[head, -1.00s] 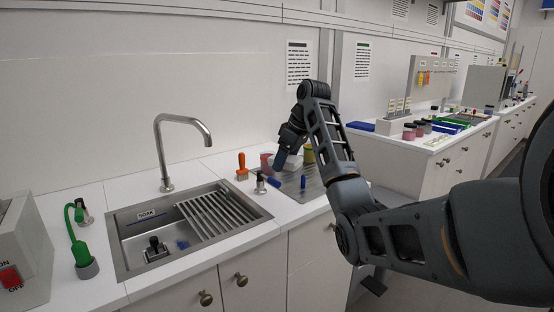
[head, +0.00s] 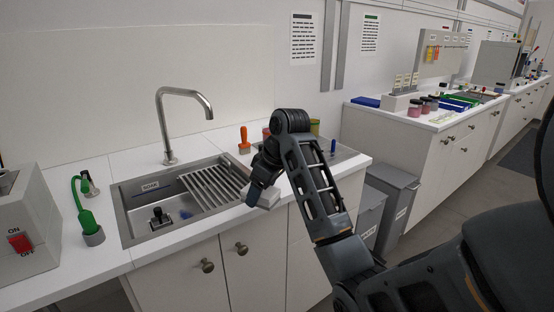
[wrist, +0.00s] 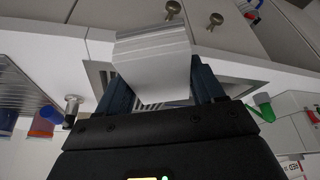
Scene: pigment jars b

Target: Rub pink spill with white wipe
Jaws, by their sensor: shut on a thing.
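My gripper (head: 262,186) is shut on the white wipe (head: 265,190), a pale folded block. It is in front of the right end of the sink, near the counter's front edge. In the wrist view the wipe (wrist: 152,60) sits between the two dark fingers and sticks out past them. The wipe appears held clear of the counter. I cannot make out a pink spill in either view; my arm hides part of the counter right of the sink.
The steel sink (head: 128,218) with a rack and tall tap (head: 166,130) lies left of my gripper. An orange-handled tool (head: 244,138) stands behind it. Grey bins (head: 397,190) stand right of the counter. Pink and dark jars (head: 415,108) stand on the far counter (head: 445,120).

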